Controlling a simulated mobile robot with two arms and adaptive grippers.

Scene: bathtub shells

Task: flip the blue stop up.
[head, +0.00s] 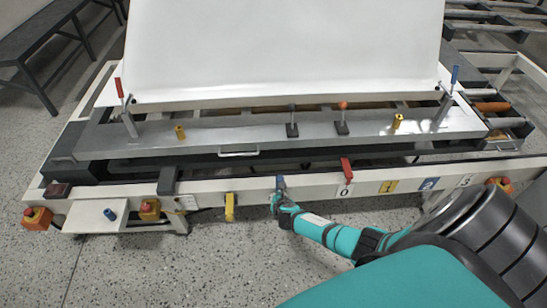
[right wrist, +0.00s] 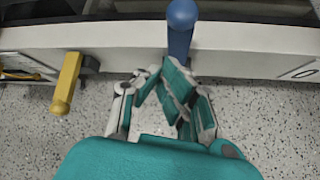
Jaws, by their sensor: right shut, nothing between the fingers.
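The blue stop (head: 279,183) is on the front beam, left of the red stop. In the right wrist view the blue stop (right wrist: 180,42) points up, its round knob at the top, above the beam's front face. My right gripper (head: 283,201) is shut and empty in front of the beam. In the right wrist view its fingertips (right wrist: 165,70) are close together just below and beside the lower end of the blue stop, one overlapping it. I cannot tell whether they touch. My left gripper is not in view.
A yellow stop (head: 229,207) hangs down on the beam to the left. A red stop (head: 346,170) stands up to the right, above number labels. A white shell (head: 290,45) lies behind on the metal frame. Speckled floor is free in front of the beam.

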